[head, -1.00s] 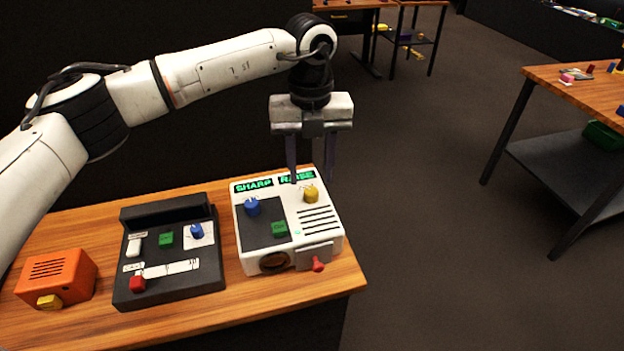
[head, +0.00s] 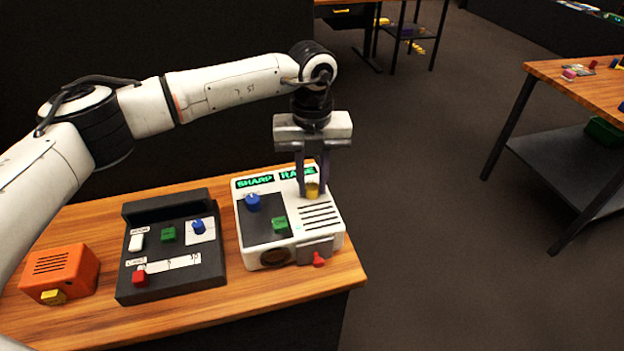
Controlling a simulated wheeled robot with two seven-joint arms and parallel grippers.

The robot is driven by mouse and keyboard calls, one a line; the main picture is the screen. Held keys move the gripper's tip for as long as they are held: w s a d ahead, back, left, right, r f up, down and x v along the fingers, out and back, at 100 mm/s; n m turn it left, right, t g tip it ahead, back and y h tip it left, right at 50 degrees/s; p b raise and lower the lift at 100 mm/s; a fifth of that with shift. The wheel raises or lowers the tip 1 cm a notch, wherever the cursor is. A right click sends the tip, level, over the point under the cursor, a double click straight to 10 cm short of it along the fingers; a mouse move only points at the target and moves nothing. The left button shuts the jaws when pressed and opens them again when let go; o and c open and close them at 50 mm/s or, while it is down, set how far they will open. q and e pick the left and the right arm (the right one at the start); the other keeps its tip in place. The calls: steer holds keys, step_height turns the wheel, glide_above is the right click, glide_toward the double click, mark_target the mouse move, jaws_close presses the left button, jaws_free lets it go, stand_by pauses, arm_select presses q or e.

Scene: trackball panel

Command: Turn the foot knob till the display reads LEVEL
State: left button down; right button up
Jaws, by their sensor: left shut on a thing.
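The white panel box (head: 292,262) stands at the right end of the wooden table. Two displays with green letters run along its back edge: the left display (head: 254,182) reads SHARP. The right display (head: 286,175) shows RA, with its other letters hidden behind my finger; it does not read LEVEL. A yellow knob (head: 312,192) sits in front of the right display. I take it for the foot knob. My left gripper (head: 312,187) points down from above and is shut on this knob, one finger on each side. My right gripper is out of view.
On the same box are a blue knob (head: 252,202), a green button (head: 280,224), a dark ball (head: 275,257) and a red lever (head: 319,259). A black panel (head: 180,285) and an orange box (head: 58,272) stand to the left.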

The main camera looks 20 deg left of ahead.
arm_select(q)
steer(key=shift+m, duration=0.4)
steer(key=shift+f+m+b, duration=0.1)
steer(key=shift+m+b, duration=0.5)
steer(key=shift+m, duration=0.4)
steer(key=m+b, duration=0.1)
steer(key=m, duration=0.1)
steer(key=shift+m, duration=0.3)
steer(key=m+b, duration=0.1)
steer(key=m, duration=0.3)
steer(key=shift+m, duration=0.8)
steer(key=c, duration=1.5)
jaws_free()
